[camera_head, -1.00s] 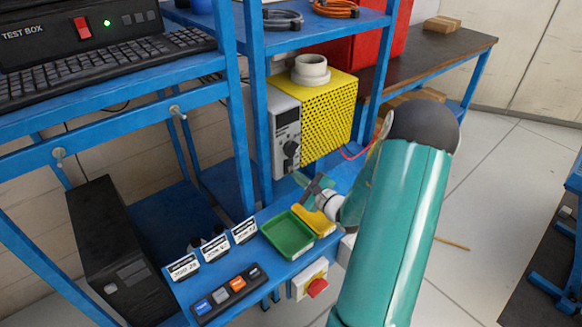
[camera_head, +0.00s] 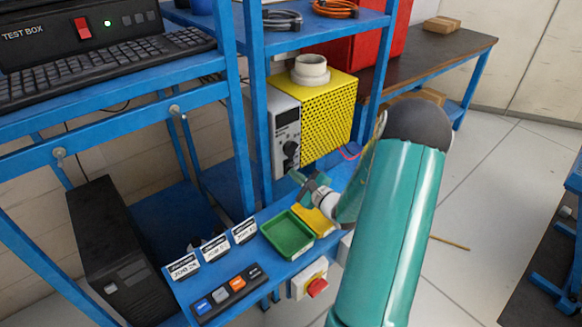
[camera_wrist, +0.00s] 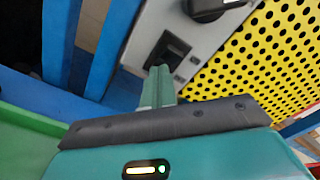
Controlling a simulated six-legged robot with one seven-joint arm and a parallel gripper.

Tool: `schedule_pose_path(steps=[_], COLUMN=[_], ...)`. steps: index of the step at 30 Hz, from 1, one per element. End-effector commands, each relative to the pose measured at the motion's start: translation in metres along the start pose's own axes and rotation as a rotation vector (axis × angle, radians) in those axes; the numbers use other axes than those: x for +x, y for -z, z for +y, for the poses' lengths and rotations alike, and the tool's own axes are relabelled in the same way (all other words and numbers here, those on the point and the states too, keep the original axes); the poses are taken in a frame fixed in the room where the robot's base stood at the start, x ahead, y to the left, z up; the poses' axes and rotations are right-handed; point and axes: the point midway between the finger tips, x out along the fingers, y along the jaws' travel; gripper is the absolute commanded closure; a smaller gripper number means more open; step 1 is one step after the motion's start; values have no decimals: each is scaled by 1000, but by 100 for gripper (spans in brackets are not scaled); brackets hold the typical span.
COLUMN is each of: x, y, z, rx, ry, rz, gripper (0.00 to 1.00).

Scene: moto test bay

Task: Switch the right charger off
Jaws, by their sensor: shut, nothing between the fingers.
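The charger has a grey front panel (camera_head: 286,122) with a black knob (camera_head: 290,149) and a yellow perforated side (camera_head: 330,115). It stands on the blue bench. The wrist view shows part of the panel (camera_wrist: 210,35), the knob (camera_wrist: 207,8) and a black rocker switch (camera_wrist: 168,52) below it. My gripper (camera_head: 297,177) is shut and empty at the low front of the panel. In the wrist view its fingertips (camera_wrist: 160,72) are right at the switch and overlap its lower edge. I cannot tell whether they touch it or which way it is set.
A green tray (camera_head: 287,234) and a yellow object (camera_head: 316,219) lie on the bench below my gripper. A button strip (camera_head: 230,294) and a red knob on a box (camera_head: 316,287) are at the front. A blue post (camera_head: 258,110) stands left of the charger.

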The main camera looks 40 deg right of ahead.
Motion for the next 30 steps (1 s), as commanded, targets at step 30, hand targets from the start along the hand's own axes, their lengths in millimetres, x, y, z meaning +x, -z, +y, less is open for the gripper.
schedule_pose_path(steps=[30], x=[-59], y=[-1], z=[0], rx=[-1], ry=[0], rz=[-1], gripper=[100])
